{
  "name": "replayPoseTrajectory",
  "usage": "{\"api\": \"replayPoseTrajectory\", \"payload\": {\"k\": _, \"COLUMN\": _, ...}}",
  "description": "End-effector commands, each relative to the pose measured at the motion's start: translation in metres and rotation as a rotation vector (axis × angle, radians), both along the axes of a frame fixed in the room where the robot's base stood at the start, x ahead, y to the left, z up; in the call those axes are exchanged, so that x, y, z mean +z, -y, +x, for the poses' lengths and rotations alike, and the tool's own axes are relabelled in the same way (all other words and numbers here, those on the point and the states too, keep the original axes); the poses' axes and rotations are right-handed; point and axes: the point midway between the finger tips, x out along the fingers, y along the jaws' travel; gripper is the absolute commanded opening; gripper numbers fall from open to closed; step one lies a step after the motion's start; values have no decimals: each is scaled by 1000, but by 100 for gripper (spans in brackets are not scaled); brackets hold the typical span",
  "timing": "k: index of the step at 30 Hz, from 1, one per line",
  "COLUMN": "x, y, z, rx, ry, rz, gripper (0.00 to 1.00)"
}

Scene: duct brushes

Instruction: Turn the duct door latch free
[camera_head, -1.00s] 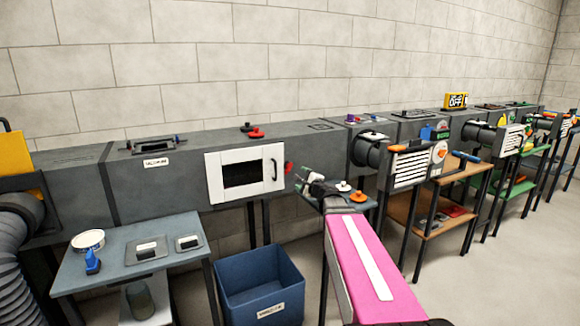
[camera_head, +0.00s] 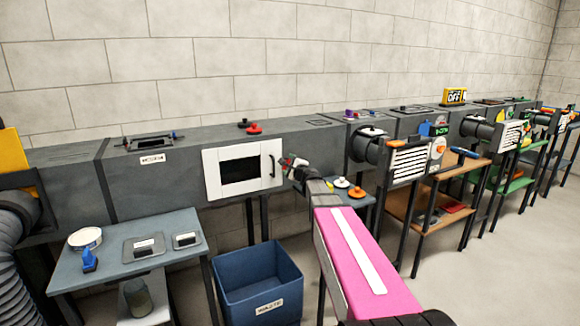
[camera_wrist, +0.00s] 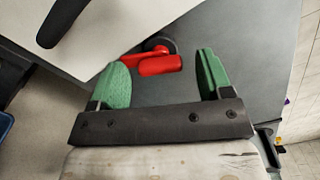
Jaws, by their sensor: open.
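The white duct door (camera_head: 210,182) with a dark window and a black handle (camera_head: 271,166) is shut in the duct's front. The red latch (camera_wrist: 160,64) sits on a dark round pivot at the door's right edge. My gripper (camera_head: 291,164) is at that edge in the head view and partly covers the latch. In the wrist view my gripper (camera_wrist: 162,76) is open, with one green finger to each side of the red latch. The latch shows between and slightly beyond the fingers; I cannot tell whether either finger touches it. The door handle (camera_wrist: 62,20) is at upper left.
A blue bin (camera_head: 258,283) stands on the floor below the door. A grey table (camera_head: 120,237) with a blue brush is at left. A small table (camera_head: 362,191) with knobs stands right of my gripper. Red and black knobs (camera_head: 250,126) sit on the duct top.

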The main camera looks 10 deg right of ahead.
Motion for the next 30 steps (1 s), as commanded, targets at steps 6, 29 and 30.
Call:
{"api": "replayPoseTrajectory", "payload": {"k": 6, "x": 0, "y": -1, "z": 1, "rx": 0, "ry": 0, "rz": 0, "gripper": 72}}
{"api": "replayPoseTrajectory", "payload": {"k": 29, "x": 0, "y": -1, "z": 1, "rx": 1, "ry": 97, "rz": -300, "gripper": 23}}
{"api": "replayPoseTrajectory", "payload": {"k": 30, "x": 0, "y": -1, "z": 1, "rx": 1, "ry": 107, "rz": -331, "gripper": 23}}
